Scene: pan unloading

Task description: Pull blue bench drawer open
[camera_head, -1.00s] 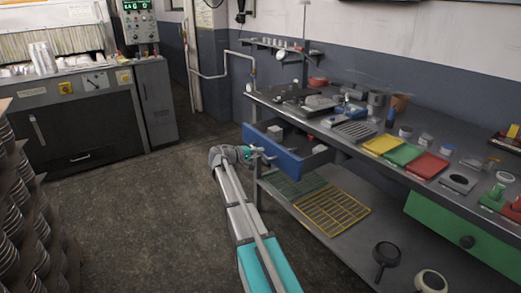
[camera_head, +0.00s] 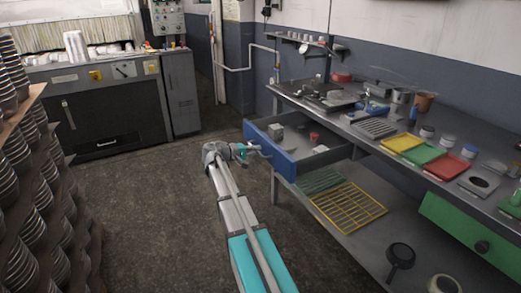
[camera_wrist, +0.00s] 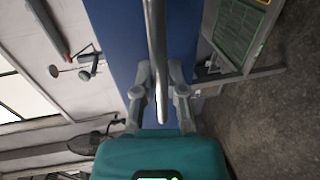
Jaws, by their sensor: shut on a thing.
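The blue bench drawer (camera_head: 276,152) stands pulled out from under the left end of the bench (camera_head: 345,125). Inside it I see a light block and a small red item. My gripper (camera_head: 262,154) is at the drawer's front. In the wrist view my gripper (camera_wrist: 160,98) is shut on the drawer's metal bar handle (camera_wrist: 155,40), and the blue drawer front (camera_wrist: 118,30) is right behind it. The far inner part of the drawer is hidden under the bench top.
A green drawer (camera_head: 468,232) is shut at the right. A yellow rack (camera_head: 347,208) and a green rack lie on the lower shelf. Stacked pans (camera_head: 35,200) stand at the left. A grey oven cabinet (camera_head: 105,115) is at the back left. The floor between is clear.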

